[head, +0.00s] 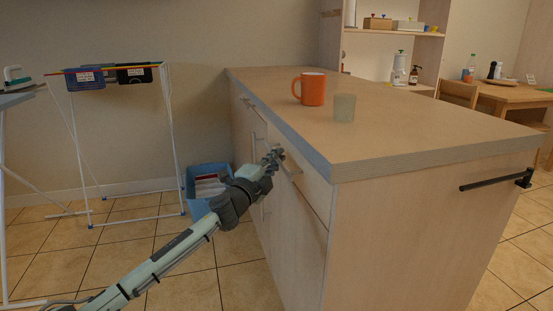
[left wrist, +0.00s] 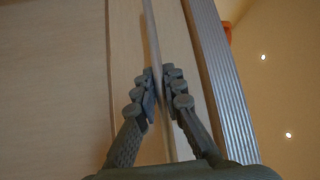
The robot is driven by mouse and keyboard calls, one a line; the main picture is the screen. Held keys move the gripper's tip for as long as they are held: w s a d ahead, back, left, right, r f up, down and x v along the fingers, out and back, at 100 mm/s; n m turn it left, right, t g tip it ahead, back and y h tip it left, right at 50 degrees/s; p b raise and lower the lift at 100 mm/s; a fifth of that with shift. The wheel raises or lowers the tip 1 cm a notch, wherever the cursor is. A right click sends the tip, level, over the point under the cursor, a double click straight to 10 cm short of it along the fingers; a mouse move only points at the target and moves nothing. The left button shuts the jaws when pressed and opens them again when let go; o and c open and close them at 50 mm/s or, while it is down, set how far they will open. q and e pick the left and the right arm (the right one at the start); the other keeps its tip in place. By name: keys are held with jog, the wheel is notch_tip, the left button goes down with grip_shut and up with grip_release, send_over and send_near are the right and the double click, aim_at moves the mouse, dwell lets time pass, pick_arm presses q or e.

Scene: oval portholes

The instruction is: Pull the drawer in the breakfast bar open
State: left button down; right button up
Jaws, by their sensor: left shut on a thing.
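The breakfast bar (head: 400,130) has a pale wooden top with a grey edge and stands in the middle and right of the head view. Its drawer front (head: 315,192) is just below the top, on the side facing my left arm, and looks flush with the bar. My left gripper (head: 276,156) is at the drawer's bar handle (head: 291,168). In the left wrist view the fingers (left wrist: 160,88) are shut around the handle (left wrist: 152,40), one on each side. The drawer front (left wrist: 125,50) shows behind it. My right gripper is not in view.
An orange mug (head: 312,90) and a pale green cup (head: 344,108) stand on the bar top. A blue bin (head: 196,206) and a drying rack (head: 170,130) stand on the left. Tiled floor before the drawer is free except for my arm.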

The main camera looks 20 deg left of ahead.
pick_arm(q)
jog(key=s+a, duration=0.7)
jog(key=a, duration=0.3)
jog(key=shift+s+a, duration=0.15)
jog(key=shift+a, duration=0.25)
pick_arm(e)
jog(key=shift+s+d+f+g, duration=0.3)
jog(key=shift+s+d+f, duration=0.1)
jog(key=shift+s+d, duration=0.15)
pick_arm(q)
jog(key=c, duration=1.6)
grip_release()
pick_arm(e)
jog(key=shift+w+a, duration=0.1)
pick_arm(q)
jog(key=v, duration=1.2)
jog(key=shift+r, duration=0.1)
